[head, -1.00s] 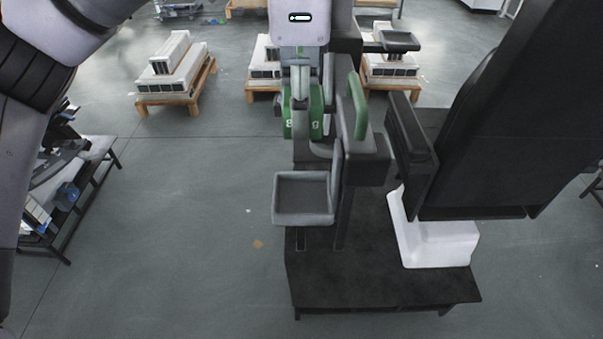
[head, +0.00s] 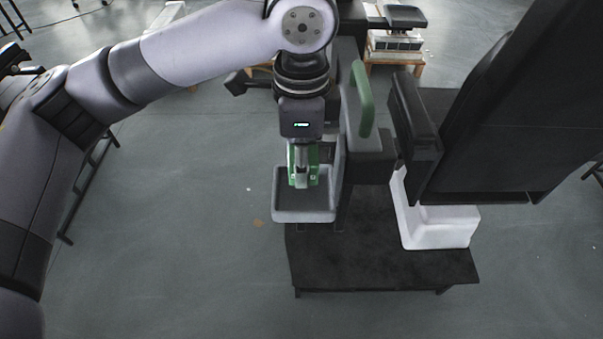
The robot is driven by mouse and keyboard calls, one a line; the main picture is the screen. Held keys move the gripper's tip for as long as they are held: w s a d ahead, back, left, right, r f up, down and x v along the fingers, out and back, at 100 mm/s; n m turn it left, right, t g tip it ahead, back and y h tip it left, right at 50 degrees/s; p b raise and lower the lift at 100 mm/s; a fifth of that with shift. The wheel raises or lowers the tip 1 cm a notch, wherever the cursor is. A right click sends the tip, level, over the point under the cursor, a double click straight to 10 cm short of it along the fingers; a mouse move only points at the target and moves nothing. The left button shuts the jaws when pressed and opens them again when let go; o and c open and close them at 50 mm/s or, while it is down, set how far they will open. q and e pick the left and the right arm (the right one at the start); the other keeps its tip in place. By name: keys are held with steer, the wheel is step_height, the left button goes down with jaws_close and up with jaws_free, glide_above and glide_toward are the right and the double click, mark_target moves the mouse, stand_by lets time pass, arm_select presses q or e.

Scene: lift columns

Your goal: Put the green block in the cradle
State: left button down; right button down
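My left gripper (head: 302,178) points down from the arm that comes in from the left. It is shut on the green block (head: 313,166), which shows on both sides of the finger in front. The block is over or just inside the cradle's rear part. I cannot tell whether it touches the cradle floor. My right gripper is not in view.
A large black structure fills the right. Open floor lies left.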

mark_target(301, 195)
arm_select(q)
steer(key=shift+f, duration=0.45)
step_height(301, 195, down, 4)
steer(key=shift+r+p, duration=0.1)
steer(key=shift+p, duration=0.4)
steer(key=shift+f, duration=0.25)
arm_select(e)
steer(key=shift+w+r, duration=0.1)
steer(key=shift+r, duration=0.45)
arm_select(q)
steer(key=c, duration=1.3)
jaws_free()
steer(key=shift+s+f, duration=0.1)
step_height(301, 195, up, 11)
steer(key=b, duration=0.3)
steer(key=shift+r, duration=0.6)
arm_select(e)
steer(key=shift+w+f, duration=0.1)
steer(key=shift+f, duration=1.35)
